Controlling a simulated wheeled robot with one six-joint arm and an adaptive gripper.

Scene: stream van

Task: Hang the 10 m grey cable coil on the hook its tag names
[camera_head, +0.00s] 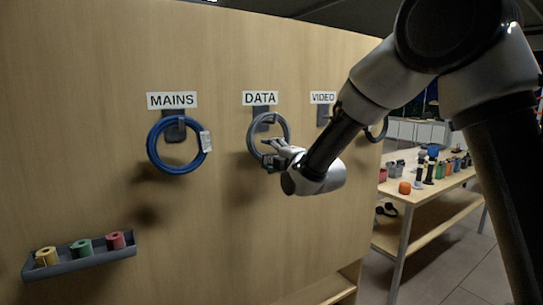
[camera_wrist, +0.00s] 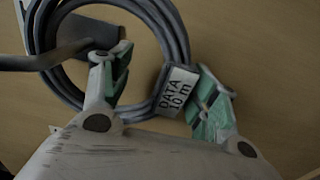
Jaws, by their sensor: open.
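The grey cable coil (camera_head: 252,137) is at the hook (camera_head: 264,121) under the DATA sign (camera_head: 260,98), with its ring around the hook. In the wrist view the grey coil (camera_wrist: 167,20) shows close up, with the hook (camera_wrist: 40,61) reaching across inside its ring. Its white tag (camera_wrist: 176,90) reads "DATA 10 m". My gripper (camera_head: 277,155) is at the lower right of the coil. In the wrist view my gripper (camera_wrist: 163,70) is open, with one green-padded finger on each side of the coil's lower right part and tag. Whether a finger touches the coil is unclear.
A blue coil (camera_head: 150,155) hangs under the MAINS sign (camera_head: 172,100) on the left. A dark coil partly shows behind my arm near the VIDEO sign (camera_head: 322,97). A tray (camera_head: 85,267) holds tape rolls at lower left. A cluttered table (camera_head: 425,183) stands at right.

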